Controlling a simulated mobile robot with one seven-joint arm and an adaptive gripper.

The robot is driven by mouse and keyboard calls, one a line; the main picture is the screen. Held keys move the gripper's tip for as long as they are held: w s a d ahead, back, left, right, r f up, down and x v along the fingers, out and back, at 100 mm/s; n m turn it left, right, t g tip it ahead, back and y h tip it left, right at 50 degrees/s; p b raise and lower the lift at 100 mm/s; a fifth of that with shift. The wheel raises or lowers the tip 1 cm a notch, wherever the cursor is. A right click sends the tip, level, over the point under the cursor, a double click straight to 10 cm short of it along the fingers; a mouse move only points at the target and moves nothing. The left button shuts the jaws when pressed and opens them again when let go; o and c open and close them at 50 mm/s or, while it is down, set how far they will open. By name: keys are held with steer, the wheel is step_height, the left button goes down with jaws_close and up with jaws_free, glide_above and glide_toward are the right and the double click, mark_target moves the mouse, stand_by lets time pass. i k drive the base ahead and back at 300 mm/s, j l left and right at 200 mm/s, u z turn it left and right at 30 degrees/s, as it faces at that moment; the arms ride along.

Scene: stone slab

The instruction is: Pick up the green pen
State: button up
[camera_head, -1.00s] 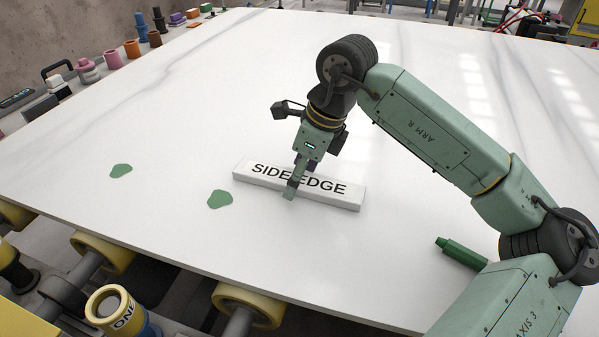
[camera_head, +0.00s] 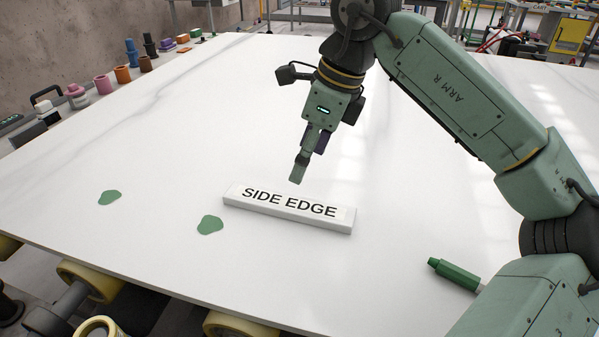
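The green pen (camera_head: 457,274), a thick dark-green cylinder with a narrower tip at its left end, lies on the white slab (camera_head: 150,170) at the lower right. Its right end is close to or partly hidden behind my arm. My gripper (camera_head: 297,177) points down above the slab near the middle, just behind the white block lettered SIDE EDGE (camera_head: 288,208). It is well to the left of and farther back than the pen. Its fingers are seen edge-on, so their opening does not show. No held object is visible.
Two flat green patches, one at the left (camera_head: 109,197) and one nearer the block (camera_head: 210,225), lie on the slab. Cups and small items line the far left edge. Yellow rollers (camera_head: 92,281) sit below the front edge. Open slab lies between block and pen.

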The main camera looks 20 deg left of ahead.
mark_target(466, 279)
steer(key=k, duration=1.5)
